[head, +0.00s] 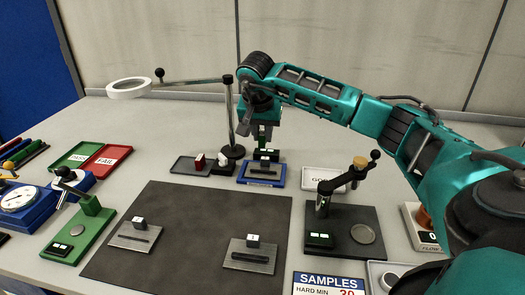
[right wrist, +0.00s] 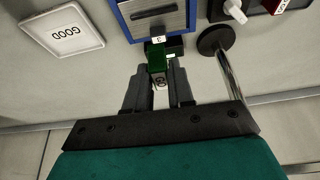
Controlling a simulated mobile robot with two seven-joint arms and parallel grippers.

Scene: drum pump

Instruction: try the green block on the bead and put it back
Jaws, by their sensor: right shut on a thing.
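My right gripper (head: 264,132) points down behind the blue-rimmed tray and is shut on the green block. In the right wrist view the green block (right wrist: 157,58) sticks out between the two fingertips (right wrist: 159,78). The blue-rimmed tray (head: 243,180) holds a grey plate with a dark bead (head: 263,171) along it. A small black block with a white tag (head: 266,155) stands at the plate's far edge, close below the gripper. I cannot tell whether the green block touches it. My left gripper is not in view.
Two more grey plates with dark beads (head: 134,236) (head: 250,256) lie on a dark mat (head: 190,215). A post on a round black base (head: 233,152) stands just left of my gripper. A white GOOD tray (head: 316,174) lies to the right.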

